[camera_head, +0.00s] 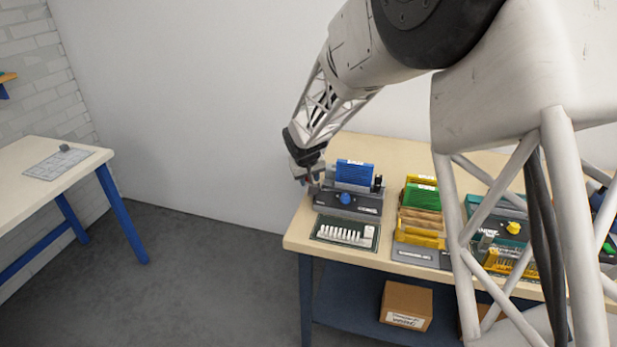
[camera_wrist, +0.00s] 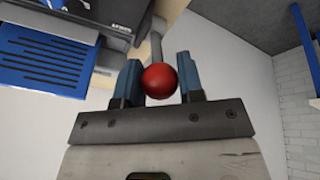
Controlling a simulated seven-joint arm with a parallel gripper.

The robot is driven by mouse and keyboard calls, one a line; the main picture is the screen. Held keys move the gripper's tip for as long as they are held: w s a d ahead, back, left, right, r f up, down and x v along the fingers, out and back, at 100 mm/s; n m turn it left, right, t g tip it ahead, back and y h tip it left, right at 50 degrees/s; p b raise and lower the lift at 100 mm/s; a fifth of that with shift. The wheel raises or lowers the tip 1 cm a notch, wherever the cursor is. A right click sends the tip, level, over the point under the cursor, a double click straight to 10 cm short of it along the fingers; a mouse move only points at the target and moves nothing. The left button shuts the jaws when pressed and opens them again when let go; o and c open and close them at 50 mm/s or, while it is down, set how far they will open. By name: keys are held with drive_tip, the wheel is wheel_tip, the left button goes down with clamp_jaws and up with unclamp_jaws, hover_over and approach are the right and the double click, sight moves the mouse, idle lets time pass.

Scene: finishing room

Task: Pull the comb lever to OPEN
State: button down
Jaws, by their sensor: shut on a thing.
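The comb binding machine (camera_head: 355,202) is a dark grey unit with a blue dial and a blue slotted part on its back, at the left end of the workbench. In the wrist view part of the machine (camera_wrist: 105,14) shows at the upper left. Its lever is a grey rod (camera_wrist: 156,42) ending in a red ball knob (camera_wrist: 160,81). My gripper (camera_wrist: 158,78) has its two blue-grey fingers on either side of the knob and is shut on it. In the head view my gripper (camera_head: 308,176) is at the machine's left side and hides the lever. No OPEN mark is readable.
A tray of white pieces (camera_head: 319,231) lies in front of the machine. Racks of green and yellow items (camera_head: 420,207) stand to its right. A cardboard box (camera_head: 406,306) sits on the lower shelf. Another table (camera_head: 20,208) stands at far left, with open floor between.

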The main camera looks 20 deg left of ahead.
drive_tip(key=c, duration=0.8)
unclamp_jaws()
drive_tip(key=shift+f, duration=0.1)
drive_tip(key=shift+o, duration=0.2)
drive_tip(key=v, duration=0.8)
